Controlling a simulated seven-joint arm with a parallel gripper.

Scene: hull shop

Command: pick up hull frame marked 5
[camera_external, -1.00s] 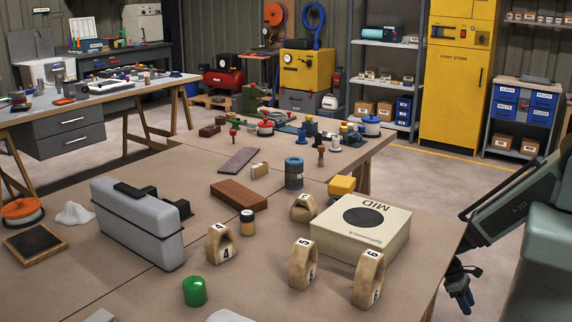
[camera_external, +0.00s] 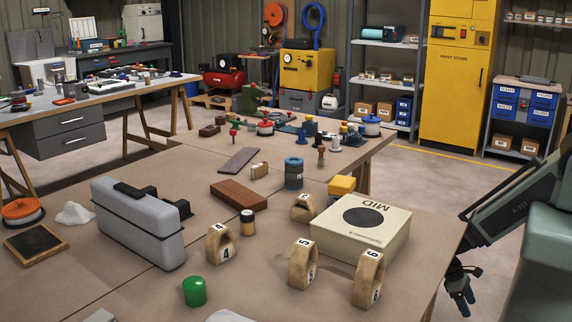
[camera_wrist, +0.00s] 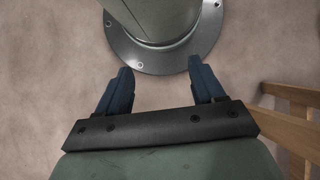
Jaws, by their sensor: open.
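The hull frame marked 5 (camera_external: 302,266) is a wooden ring-like piece standing upright on the brown bench, with a 5 on its top and side labels. The frame marked 4 (camera_external: 219,245) stands to its left, and the frame marked 6 (camera_external: 368,279) to its right. Another wooden frame (camera_external: 303,207) lies behind, its number not readable. My gripper (camera_external: 466,298) hangs beyond the bench's right edge, well apart from the frames. In the wrist view my gripper (camera_wrist: 160,88) shows two blue fingers apart with nothing between them.
A cream box (camera_external: 390,222) marked MID sits just behind frames 5 and 6. A green cylinder (camera_external: 195,291) stands front left of frame 5. A grey case (camera_external: 140,230) is farther left. In the wrist view a round metal flange (camera_wrist: 128,50) lies ahead of the fingers.

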